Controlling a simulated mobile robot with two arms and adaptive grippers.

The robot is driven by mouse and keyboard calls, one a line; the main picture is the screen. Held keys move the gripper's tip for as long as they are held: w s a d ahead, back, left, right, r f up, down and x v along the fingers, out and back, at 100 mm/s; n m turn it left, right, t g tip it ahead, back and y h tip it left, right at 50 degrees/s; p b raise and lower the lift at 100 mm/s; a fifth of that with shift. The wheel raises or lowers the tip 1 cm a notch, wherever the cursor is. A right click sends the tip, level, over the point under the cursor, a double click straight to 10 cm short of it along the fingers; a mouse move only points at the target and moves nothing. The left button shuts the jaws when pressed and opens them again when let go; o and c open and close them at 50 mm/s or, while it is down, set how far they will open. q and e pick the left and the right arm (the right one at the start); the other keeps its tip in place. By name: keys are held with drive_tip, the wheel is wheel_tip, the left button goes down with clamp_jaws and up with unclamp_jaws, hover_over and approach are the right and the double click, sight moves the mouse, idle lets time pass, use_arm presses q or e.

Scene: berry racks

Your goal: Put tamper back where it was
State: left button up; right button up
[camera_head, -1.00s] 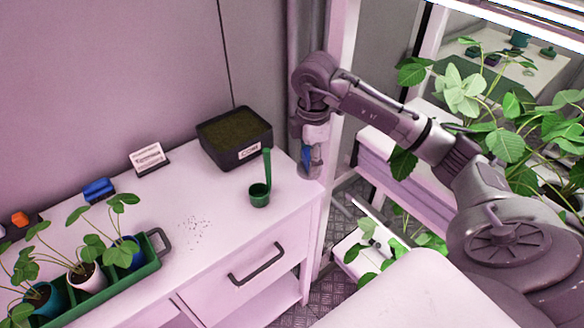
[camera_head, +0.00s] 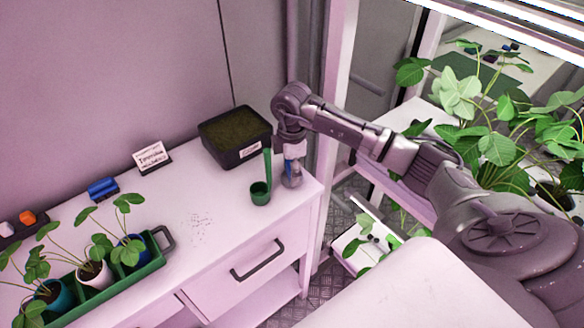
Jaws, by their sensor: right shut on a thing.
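My right gripper (camera_head: 291,163) points down over the right end of the white bench, just right of the green scoop. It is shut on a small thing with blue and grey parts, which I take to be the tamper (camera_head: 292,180). The fingers and most of the tamper are too small and overlapped to make out. I cannot tell whether the tamper touches the bench top. My left gripper is not in view.
The green scoop (camera_head: 261,192) stands upright close beside the gripper. A dark soil box (camera_head: 241,156) is behind it. A sign card (camera_head: 152,157), a blue object (camera_head: 103,188) and a green planter tray (camera_head: 130,285) are further left.

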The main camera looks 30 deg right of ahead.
drive_tip(key=o, duration=1)
drive_tip(key=shift+f, duration=0.1)
drive_tip(key=shift+r, duration=0.45)
wheel_tip(320, 180, up, 12)
drive_tip(key=b, duration=0.2)
drive_tip(key=shift+f+b, duration=0.25)
drive_tip(key=shift+b, duration=0.05)
drive_tip(key=shift+f, duration=0.1)
